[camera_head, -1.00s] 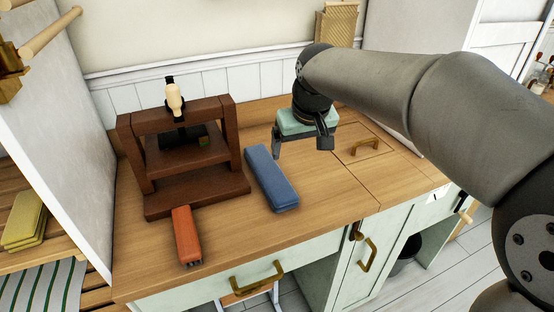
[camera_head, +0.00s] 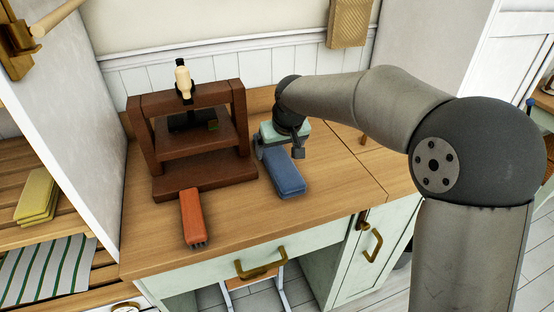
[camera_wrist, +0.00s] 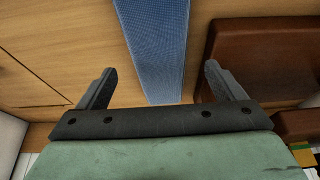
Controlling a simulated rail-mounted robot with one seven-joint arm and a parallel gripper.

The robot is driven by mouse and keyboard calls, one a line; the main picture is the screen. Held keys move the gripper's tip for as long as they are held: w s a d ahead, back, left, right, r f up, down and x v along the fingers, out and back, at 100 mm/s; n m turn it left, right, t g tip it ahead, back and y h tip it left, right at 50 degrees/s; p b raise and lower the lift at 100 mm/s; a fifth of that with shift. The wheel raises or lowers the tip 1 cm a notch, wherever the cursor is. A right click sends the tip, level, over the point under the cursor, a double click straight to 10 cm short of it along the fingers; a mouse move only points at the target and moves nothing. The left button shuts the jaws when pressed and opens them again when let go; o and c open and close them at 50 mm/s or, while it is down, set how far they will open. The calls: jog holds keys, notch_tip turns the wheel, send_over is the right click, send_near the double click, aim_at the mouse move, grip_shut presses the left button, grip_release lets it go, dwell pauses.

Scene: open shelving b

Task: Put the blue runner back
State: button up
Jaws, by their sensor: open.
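The blue runner (camera_head: 288,182) is a long, textured blue bar lying flat on the wooden countertop, just right of a dark brown wooden press-like frame (camera_head: 206,185). In the wrist view the blue runner (camera_wrist: 158,45) runs up between my fingers, with bare wood on its left. My gripper (camera_head: 277,153) is over the back end of the runner, which it partly hides in the head view. In the wrist view my gripper (camera_wrist: 160,85) is open with a finger on each side of the runner, and nothing is held. Whether the fingers touch it I cannot tell.
An orange-red brush-like block (camera_head: 193,216) lies in front of the brown frame. Yellow folded cloths (camera_head: 37,196) and a green-striped cloth (camera_head: 45,272) are on the shelving at left. The countertop (camera_head: 335,190) right of the runner is clear. A white wall panel (camera_head: 60,110) stands at left.

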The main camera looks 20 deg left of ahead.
aim_at(277, 156)
jog(key=x, duration=0.5)
jog(key=shift+d, duration=0.1)
jog(key=c, duration=1.3)
jog(key=shift+r, duration=0.15)
jog(key=shift+c, duration=0.5)
jog(key=shift+r, duration=0.1)
